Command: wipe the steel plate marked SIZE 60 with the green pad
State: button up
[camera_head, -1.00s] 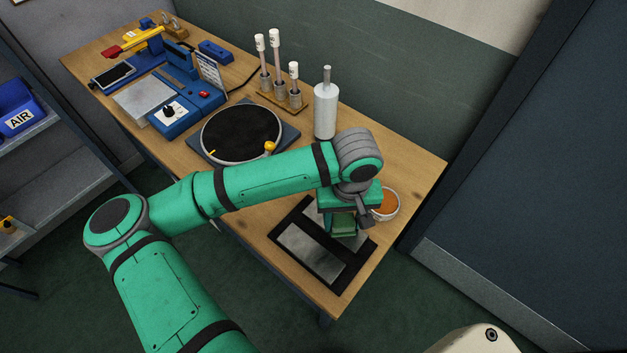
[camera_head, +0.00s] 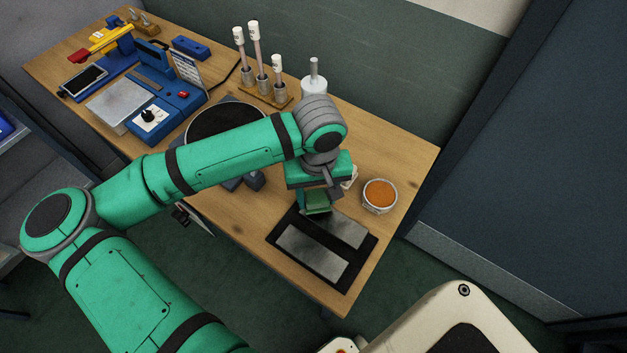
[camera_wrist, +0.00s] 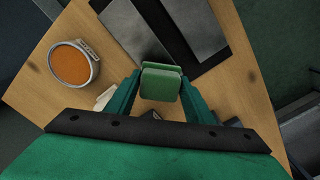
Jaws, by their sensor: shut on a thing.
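My gripper (camera_head: 318,193) is shut on the green pad (camera_head: 318,206), which also shows between the fingers in the wrist view (camera_wrist: 160,84). The pad is at the back left end of a black frame (camera_head: 331,277) on the bench. Two steel plates lie side by side in the frame: a far one (camera_head: 342,230) and a near one (camera_head: 310,252). They also show in the wrist view, one on the left (camera_wrist: 128,25) and one on the right (camera_wrist: 198,25). No SIZE 60 mark is readable on either. I cannot tell whether the pad touches anything below.
A white bowl with orange contents (camera_head: 379,196) stands right of my gripper. A white bottle (camera_head: 314,84), partly hidden, and a rack of white-capped tools (camera_head: 266,92) stand behind. A round black plate (camera_head: 222,117) and blue equipment (camera_head: 161,114) are left.

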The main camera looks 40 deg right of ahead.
jog(key=shift+s+r, duration=0.2)
jog(key=shift+r, duration=0.15)
jog(key=shift+w+a+r, duration=0.1)
jog(key=shift+a+r, duration=0.05)
jog(key=shift+r, duration=0.45)
jog(key=shift+a+r, duration=0.1)
jog(key=shift+r, duration=0.45)
jog(key=shift+d+r, duration=0.15)
jog(key=shift+r, duration=1.15)
